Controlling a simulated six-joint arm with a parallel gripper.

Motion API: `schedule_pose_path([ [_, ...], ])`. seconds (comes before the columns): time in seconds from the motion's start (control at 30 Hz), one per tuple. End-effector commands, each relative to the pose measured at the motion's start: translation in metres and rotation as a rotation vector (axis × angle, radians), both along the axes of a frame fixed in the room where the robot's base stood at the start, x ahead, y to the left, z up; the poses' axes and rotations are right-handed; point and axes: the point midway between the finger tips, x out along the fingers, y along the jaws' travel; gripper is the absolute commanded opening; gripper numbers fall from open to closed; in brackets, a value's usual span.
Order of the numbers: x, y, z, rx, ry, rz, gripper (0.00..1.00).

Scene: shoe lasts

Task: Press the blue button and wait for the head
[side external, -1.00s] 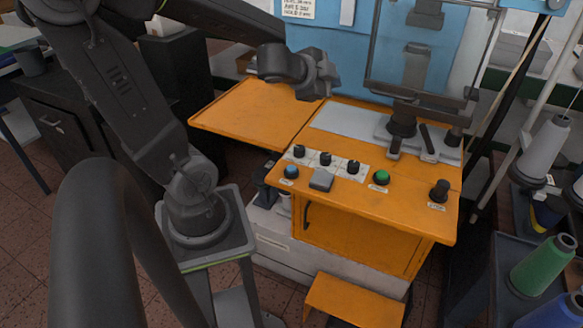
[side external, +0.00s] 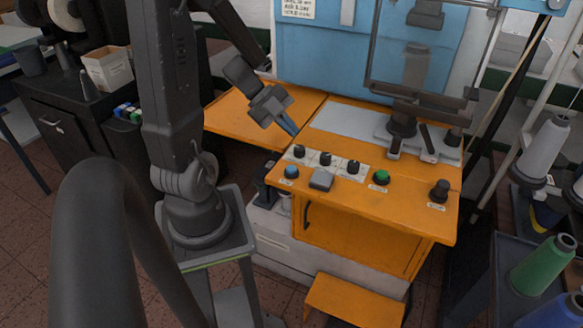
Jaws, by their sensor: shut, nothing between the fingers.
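The blue button (side external: 291,172) is a small round blue cap on a dark collar at the left end of the orange machine's front panel. My gripper (side external: 293,132) is shut and empty, its fingers pointing down and to the right. In the picture it shows just above the button and the left black knob, apart from both. The head (side external: 416,68) is a grey part at the upper back of the machine, behind a dark-framed guard. It stands above the dark fixture (side external: 402,128) on the grey plate.
Several black knobs (side external: 325,158) line the panel beside the blue button. A grey square button (side external: 321,180), a green button (side external: 381,177) and a black mushroom knob (side external: 440,190) sit further right. The orange side table (side external: 235,118) is clear. Thread cones (side external: 545,262) stand at the far right.

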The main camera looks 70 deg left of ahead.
Motion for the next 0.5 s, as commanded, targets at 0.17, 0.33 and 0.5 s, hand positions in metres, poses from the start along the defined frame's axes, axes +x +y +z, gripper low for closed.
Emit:
schedule_pose_path([
  [0.17,0.0,0.0,0.0,0.001,-0.001,0.002,0.0],
  [0.33,0.001,0.0,-0.009,-0.003,-0.001,0.003,0.0],
  [0.5,0.0,-0.001,-0.029,-0.004,0.003,0.004,0.0],
])
